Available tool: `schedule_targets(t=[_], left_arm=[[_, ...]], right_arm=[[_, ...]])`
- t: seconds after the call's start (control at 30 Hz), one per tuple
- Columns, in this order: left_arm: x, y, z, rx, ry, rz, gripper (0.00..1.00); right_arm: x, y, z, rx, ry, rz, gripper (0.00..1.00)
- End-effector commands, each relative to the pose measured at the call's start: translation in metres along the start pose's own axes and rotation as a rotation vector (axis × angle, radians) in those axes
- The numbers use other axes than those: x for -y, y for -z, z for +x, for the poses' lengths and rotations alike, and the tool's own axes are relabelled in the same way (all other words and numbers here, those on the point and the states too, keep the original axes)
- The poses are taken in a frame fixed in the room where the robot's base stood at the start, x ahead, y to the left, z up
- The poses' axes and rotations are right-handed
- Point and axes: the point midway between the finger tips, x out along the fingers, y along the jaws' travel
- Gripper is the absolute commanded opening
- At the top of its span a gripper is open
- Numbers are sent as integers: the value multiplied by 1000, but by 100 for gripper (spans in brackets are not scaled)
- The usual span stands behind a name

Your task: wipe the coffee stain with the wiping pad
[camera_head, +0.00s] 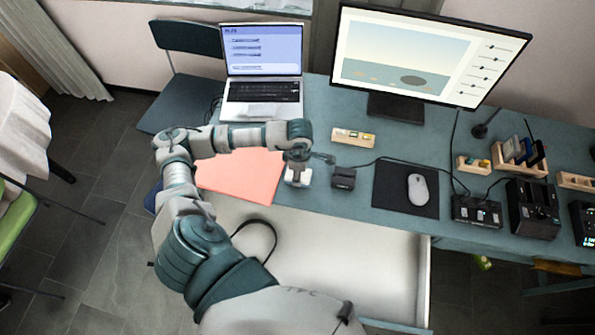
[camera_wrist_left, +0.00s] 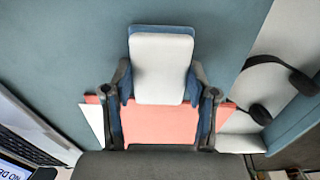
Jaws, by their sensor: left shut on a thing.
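My left gripper (camera_head: 297,168) reaches over the desk from the left, beside the pink sheet's right edge. It is shut on the wiping pad (camera_head: 298,179), a pale block. In the left wrist view, the wiping pad (camera_wrist_left: 160,68) has a white face and a blue edge, and sits between the two fingers of my left gripper (camera_wrist_left: 158,80). Whether the pad touches the desk I cannot tell. I see no coffee stain in either view; the arm and pad hide part of the desk. My right gripper is not in view.
The desk (camera_head: 335,115) holds a laptop (camera_head: 262,90), a pink sheet (camera_head: 240,178), a small black box (camera_head: 343,178), a mouse (camera_head: 419,188) on a dark mat (camera_head: 390,185) and a monitor (camera_head: 395,105). An open drawer (camera_head: 350,262) juts out in front, with black headphones (camera_head: 262,225) at its left.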

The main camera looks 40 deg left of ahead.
Motion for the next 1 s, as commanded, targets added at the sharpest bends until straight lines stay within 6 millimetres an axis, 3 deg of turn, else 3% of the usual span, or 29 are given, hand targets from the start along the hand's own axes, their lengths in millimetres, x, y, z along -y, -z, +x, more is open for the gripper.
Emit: schedule_targets(t=[0.2, 0.47, 0.8, 1.0], left_arm=[[0, -23, 2, 4, -1, 0, 25], [0, -32, 2, 2, 0, 0, 25], [0, -63, 0, 4, 0, 1, 25], [0, -69, 0, 4, -2, 0, 25]], right_arm=[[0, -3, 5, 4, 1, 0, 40], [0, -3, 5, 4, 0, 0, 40], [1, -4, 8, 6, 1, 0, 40], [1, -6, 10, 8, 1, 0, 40]])
